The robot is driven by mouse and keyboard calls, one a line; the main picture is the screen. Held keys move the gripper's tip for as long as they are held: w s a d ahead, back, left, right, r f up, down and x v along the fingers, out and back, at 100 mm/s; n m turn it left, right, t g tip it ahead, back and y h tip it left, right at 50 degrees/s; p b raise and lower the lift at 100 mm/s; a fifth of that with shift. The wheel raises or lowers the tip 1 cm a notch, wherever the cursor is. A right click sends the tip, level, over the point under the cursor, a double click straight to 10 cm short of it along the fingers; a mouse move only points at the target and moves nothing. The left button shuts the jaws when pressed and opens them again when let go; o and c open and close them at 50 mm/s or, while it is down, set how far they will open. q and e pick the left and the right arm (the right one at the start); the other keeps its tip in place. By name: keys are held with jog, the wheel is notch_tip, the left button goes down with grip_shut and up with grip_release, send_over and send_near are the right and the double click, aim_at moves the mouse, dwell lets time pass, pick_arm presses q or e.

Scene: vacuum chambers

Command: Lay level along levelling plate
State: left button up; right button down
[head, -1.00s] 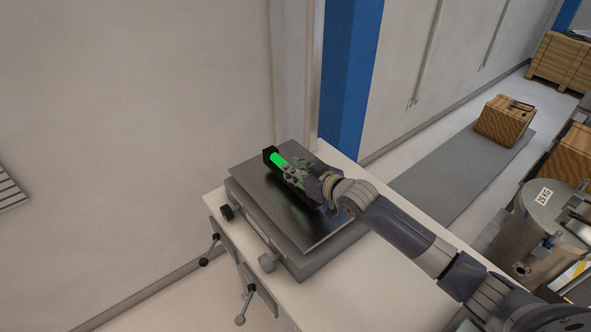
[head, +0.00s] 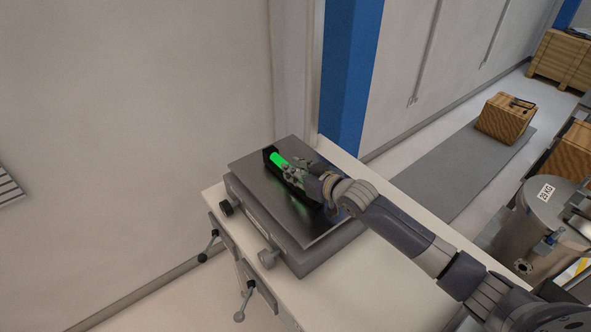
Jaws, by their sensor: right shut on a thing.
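The level (head: 278,160) is a dark bar with a bright green vial section. It lies over the dark, shiny levelling plate (head: 254,173), running from upper left to lower right. My right gripper (head: 291,173) is shut on the level near its middle, and the gripper and wrist hide part of it. The level looks on or very close to the plate; I cannot tell whether it touches. The plate is the top of a grey block with knobs on its front side. My left gripper is not in view.
The plate's block stands on a pale bench (head: 360,262) with lever handles (head: 243,303) at its front left. A blue column (head: 348,80) and wall stand close behind.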

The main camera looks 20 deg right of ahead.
jog(key=c, duration=1.3)
grip_release()
jog(key=shift+f, duration=0.2)
jog(key=v, duration=1.2)
jog(key=shift+r, duration=0.15)
